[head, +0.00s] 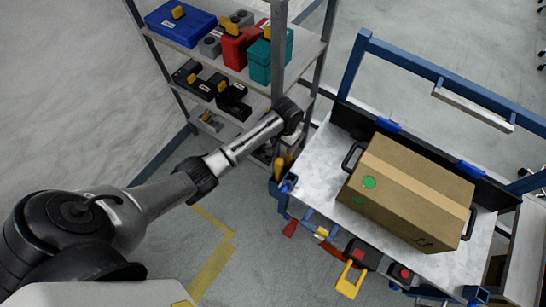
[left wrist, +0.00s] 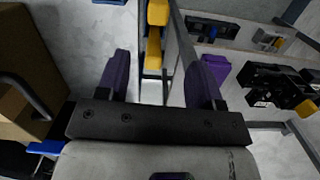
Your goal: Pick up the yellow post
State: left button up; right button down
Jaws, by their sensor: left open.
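A yellow post (left wrist: 153,52) shows between the two purple fingers of my left gripper (left wrist: 165,62) in the left wrist view, with a second yellow piece (left wrist: 157,12) just above it. The fingers are spread apart, with visible gaps to the yellow. I cannot tell whether the post is between the fingertips or beyond them. In the head view, yellow pieces (head: 280,166) show at the cart's left corner, below the end of my left arm. My left gripper's fingers are hidden there behind the wrist. My right gripper is in neither view.
A blue-framed cart (head: 312,172) carries a cardboard box (head: 410,190) on its top. A metal shelf (head: 312,48) with tool cases and black devices stands close by the left arm. A yellow padlock (head: 350,280) hangs at the cart's front. Floor left of the cart is clear.

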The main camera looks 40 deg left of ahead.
pick_arm(q)
jog(key=b, duration=0.1)
send_over(280, 161)
notch_tip(280, 161, down, 4)
jog(key=shift+r+n, duration=0.15)
jog(key=shift+n, duration=0.25)
notch_tip(280, 161, down, 3)
jog(key=shift+w+f+b, duration=0.15)
jog(key=shift+b, duration=0.55)
jog(key=shift+f, duration=0.55)
jog(key=shift+f+b, duration=0.4)
jog(key=shift+f, duration=0.05)
jog(key=f, duration=0.1)
jog(key=f+b, duration=0.1)
jog(key=f, duration=0.1)
jog(key=f+b, duration=0.1)
jog(key=shift+s+f, duration=0.2)
jog(key=shift+s, duration=0.2)
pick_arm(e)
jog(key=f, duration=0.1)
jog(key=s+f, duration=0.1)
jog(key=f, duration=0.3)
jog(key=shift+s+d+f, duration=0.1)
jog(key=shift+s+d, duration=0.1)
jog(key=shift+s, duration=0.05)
pick_arm(q)
jog(key=shift+a, duration=0.1)
jog(key=shift+c, duration=0.4)
